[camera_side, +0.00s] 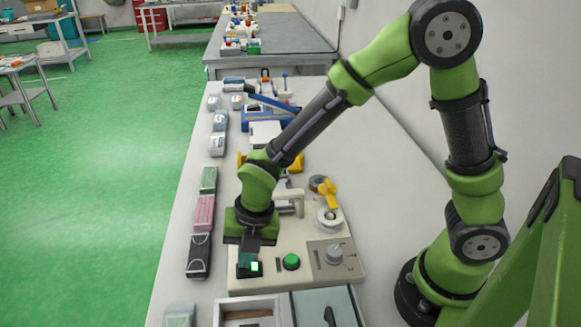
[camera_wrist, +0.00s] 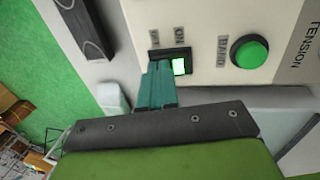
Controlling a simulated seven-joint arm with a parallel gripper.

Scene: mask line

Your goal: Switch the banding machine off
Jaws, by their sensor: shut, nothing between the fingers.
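The banding machine (camera_side: 300,281) is a beige unit on the bench, below my arm. Its dark-framed power switch (camera_wrist: 182,64) sits between the wrist view's middle and top, under a partly readable OFF label on the left and ON on the right. The right part of the switch glows bright green; the light (camera_side: 255,267) also shows in the side view. My gripper (camera_wrist: 158,72) is shut, its teal fingertips over the left part of the switch, hiding some of it. I cannot tell whether they touch it. It is also seen from the side (camera_side: 247,263).
Black (camera_side: 198,256), pink (camera_side: 203,213) and green (camera_side: 208,180) packs line the left bench edge. A white tray (camera_side: 218,314) and grey box (camera_side: 312,300) stand in front.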

